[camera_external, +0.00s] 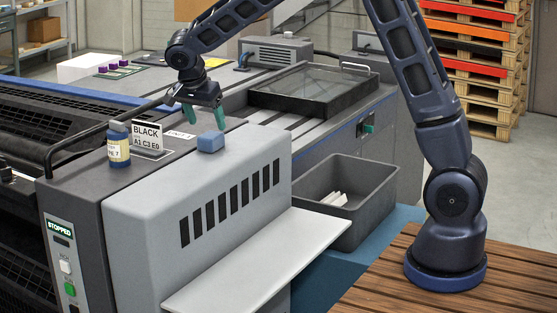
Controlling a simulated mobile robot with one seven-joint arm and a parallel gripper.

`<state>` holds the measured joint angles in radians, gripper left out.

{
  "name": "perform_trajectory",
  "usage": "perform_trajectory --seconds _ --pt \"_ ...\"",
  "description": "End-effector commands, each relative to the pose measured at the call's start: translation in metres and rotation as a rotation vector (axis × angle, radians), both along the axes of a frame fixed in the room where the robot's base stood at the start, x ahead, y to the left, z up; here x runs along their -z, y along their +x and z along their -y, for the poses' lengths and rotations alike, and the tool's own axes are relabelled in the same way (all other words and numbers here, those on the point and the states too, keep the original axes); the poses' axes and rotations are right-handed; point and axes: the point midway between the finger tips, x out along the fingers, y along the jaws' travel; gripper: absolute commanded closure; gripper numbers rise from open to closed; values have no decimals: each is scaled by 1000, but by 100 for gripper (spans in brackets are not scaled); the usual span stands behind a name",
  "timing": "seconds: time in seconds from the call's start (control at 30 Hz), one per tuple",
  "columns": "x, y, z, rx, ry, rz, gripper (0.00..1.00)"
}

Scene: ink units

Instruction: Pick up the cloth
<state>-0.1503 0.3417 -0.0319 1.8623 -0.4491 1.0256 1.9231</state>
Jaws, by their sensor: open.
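A small blue cloth (210,141), looking like a folded block, lies on top of the grey machine housing. My gripper (204,115) is above and just behind it, with its two green fingers pointing down and spread apart. The gripper is open and nothing shows between the fingers. The right fingertip is close to the cloth in the picture; I cannot tell whether it touches.
A blue bottle (118,145) and a "BLACK" sign (147,136) stand left of the cloth. A grey bin (375,205) with white pieces is at the right, beside a light shelf (255,262). The housing top right of the cloth is clear.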

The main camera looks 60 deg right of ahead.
Motion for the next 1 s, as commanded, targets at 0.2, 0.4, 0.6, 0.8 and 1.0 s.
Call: perform_trajectory --seconds 0.2,0.4,0.6,0.8,1.0 --pt "12 0 5 -1 0 -1 29" --pt "35 1 15 -1 0 -3 29" --pt "53 1 23 -1 0 -1 29" --pt "54 1 23 -2 0 -1 29" --pt "54 1 23 -2 0 -1 66"
